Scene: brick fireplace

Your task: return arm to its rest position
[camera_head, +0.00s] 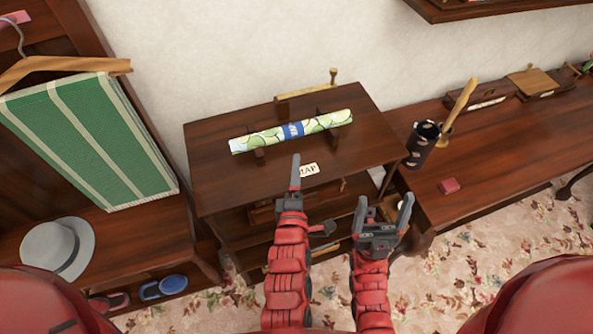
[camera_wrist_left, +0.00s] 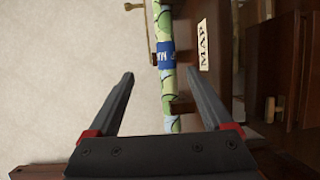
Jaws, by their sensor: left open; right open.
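My left gripper (camera_head: 297,178) reaches up in front of the small dark wood shelf unit, seen edge-on in the head view. In the left wrist view my left gripper (camera_wrist_left: 165,85) has its fingers spread apart with nothing between them at their tips. My right gripper (camera_head: 384,210) is open and empty, to the right of the left one, in front of the shelf unit. A rolled green and white map (camera_head: 291,131) with a blue band lies on a stand on the unit's top; it also shows beyond the fingers in the left wrist view (camera_wrist_left: 165,60).
The shelf unit (camera_head: 225,180) carries a MAP label (camera_head: 308,170). To the right, a desk (camera_head: 480,150) holds a dark cup (camera_head: 422,145) and a small red block (camera_head: 449,186). At left are a green striped cloth on a hanger (camera_head: 90,140) and a grey hat (camera_head: 58,248).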

